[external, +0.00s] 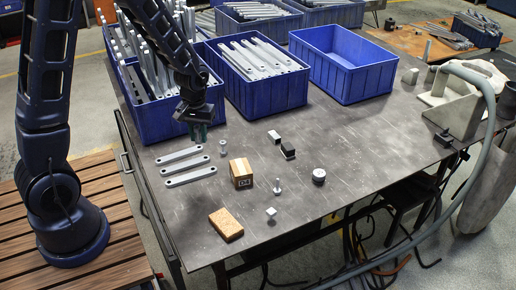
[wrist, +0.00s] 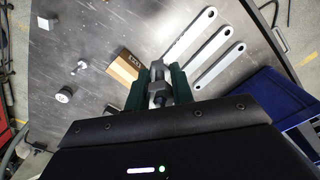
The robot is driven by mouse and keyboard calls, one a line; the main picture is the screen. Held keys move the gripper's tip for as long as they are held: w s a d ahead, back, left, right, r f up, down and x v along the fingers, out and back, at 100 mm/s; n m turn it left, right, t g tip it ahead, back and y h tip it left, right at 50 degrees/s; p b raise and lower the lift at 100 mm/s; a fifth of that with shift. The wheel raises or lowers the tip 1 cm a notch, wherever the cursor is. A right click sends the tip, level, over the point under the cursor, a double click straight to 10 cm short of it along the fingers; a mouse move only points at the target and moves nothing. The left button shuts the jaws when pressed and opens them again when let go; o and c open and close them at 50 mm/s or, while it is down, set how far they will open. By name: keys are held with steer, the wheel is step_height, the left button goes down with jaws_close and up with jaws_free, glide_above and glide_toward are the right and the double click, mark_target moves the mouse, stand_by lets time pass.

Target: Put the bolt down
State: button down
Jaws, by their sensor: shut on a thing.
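My gripper (external: 199,132) is just in front of the left blue bin in the external view, above the table behind the flat brackets. In the wrist view its green fingers (wrist: 158,91) are shut on a grey metal bolt (wrist: 157,96). The bolt is hidden by the fingers in the external view, so its gap to the table cannot be told. Another bolt-like piece (external: 277,186) stands on the table nearer the front. A small grey metal piece (external: 224,147) stands right of the gripper.
Three flat brackets (external: 185,166) lie in front of the gripper. Blue bins (external: 258,97) line the back.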

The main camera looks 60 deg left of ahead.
step_height(320, 180, up, 6)
steer(key=n, duration=0.2)
glide_above(241, 167)
step_height(241, 167, down, 20)
steer(key=shift+a+r, duration=0.1)
steer(key=c, duration=1.2)
jaws_free()
